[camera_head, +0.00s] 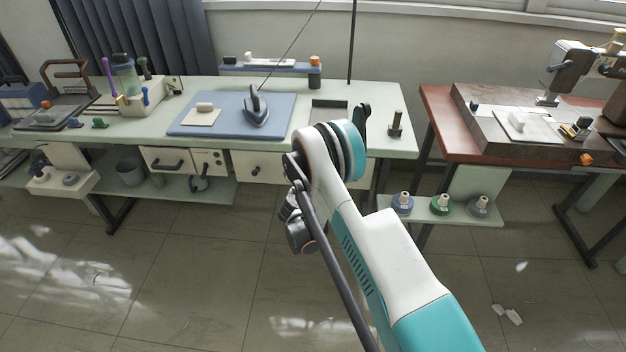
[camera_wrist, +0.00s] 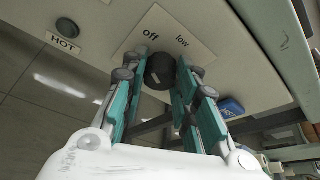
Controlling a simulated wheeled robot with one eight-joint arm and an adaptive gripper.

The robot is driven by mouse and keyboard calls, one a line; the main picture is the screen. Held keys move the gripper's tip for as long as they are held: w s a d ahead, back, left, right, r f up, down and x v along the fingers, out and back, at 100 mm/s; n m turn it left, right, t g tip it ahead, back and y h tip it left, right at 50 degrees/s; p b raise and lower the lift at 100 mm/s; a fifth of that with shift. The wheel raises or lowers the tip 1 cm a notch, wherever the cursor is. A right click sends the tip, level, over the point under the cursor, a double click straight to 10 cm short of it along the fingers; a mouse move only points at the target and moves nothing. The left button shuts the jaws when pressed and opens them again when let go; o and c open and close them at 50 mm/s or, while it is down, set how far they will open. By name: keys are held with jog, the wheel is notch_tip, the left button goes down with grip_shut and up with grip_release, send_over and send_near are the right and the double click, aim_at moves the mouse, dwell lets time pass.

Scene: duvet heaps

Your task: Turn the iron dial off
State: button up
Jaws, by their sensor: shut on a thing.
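The iron dial, a dark round knob (camera_wrist: 160,70), shows in the wrist view on a pale label plate (camera_wrist: 165,32) marked "off" and "low". My gripper (camera_wrist: 158,78) has its teal-sided fingers on both sides of the dial and is shut on it. Which word the dial points to I cannot tell; the fingers cover part of its rim. In the head view my arm hides the dial and gripper. The iron (camera_head: 256,112) stands on a blue pad (camera_head: 218,120) on the pale green table.
A dark round fitting (camera_wrist: 67,27) sits by a "HOT" label (camera_wrist: 63,43) on the same panel. A blue object (camera_wrist: 231,107) is near the right finger. Spools (camera_head: 440,204) stand on a low shelf at right. The floor in front is mostly clear.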

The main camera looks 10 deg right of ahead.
jog(key=o, duration=1.1)
jog(key=shift+c, duration=0.2)
notch_tip(320, 180, up, 10)
